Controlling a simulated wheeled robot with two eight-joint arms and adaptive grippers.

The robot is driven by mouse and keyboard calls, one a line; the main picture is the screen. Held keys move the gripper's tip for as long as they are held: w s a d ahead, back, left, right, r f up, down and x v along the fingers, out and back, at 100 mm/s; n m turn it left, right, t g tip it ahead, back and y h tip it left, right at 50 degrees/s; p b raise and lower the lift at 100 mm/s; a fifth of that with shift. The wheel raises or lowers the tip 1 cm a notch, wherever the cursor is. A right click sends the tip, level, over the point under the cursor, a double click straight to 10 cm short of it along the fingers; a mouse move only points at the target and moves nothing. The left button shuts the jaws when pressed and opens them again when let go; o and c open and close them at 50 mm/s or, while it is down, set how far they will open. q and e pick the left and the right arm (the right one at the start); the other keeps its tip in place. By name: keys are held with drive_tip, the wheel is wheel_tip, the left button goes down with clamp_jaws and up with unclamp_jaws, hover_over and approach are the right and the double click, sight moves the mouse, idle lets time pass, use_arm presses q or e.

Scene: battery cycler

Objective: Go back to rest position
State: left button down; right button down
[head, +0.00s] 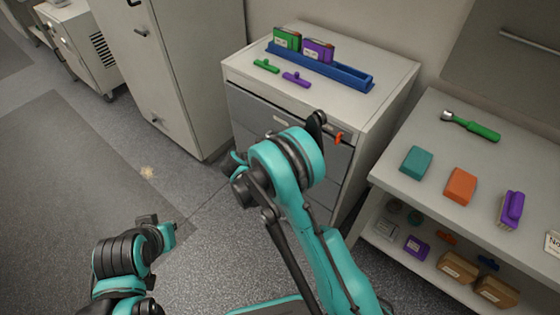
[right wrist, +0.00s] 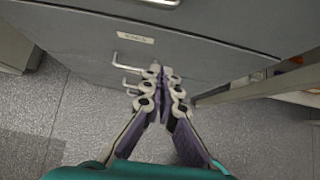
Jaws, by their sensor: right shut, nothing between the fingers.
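My right arm (head: 335,265) reaches up through the middle of the head view, in front of the grey drawer cabinet. In the right wrist view my right gripper (right wrist: 158,75) is shut, its fingers together and empty. It is in front of a grey drawer front (right wrist: 215,55) that has a small label. In the head view I cannot make out its fingertips. My left arm (head: 125,262) is folded low at the bottom left, over the floor. No fingers of my left gripper can be made out.
The cabinet top (head: 395,75) carries a blue rack (head: 345,78) with a green and a purple module. Loose green and purple handles lie before it. A bench (head: 400,140) with blocks and a green-handled tool stands at right. The floor at left (head: 70,190) is clear.

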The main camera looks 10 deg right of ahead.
drive_tip(key=shift+p+v, duration=0.35)
drive_tip(key=shift+v, duration=1.5)
drive_tip(key=s+d+r+m+y, duration=0.25)
drive_tip(key=s+r+m, duration=0.25)
drive_tip(key=r, duration=0.3)
drive_tip(key=s+d+r+m+y, duration=0.1)
drive_tip(key=s+d+r+m, duration=0.25)
drive_tip(key=r+m, duration=0.3)
drive_tip(key=s+r+m+y, duration=0.1)
drive_tip(key=s+r+m, duration=0.1)
drive_tip(key=s+m, duration=0.5)
drive_tip(key=s+r+m+t+y, duration=0.1)
drive_tip(key=s+r+m+y, duration=0.1)
drive_tip(key=s+m, duration=0.5)
drive_tip(key=s+r, duration=0.1)
drive_tip(key=s, duration=0.3)
drive_tip(key=shift+s+d+t, duration=0.15)
drive_tip(key=shift+s+t, duration=0.05)
drive_tip(key=shift+t, duration=0.1)
drive_tip(key=shift+d+r+y, duration=0.1)
drive_tip(key=shift+y, duration=0.15)
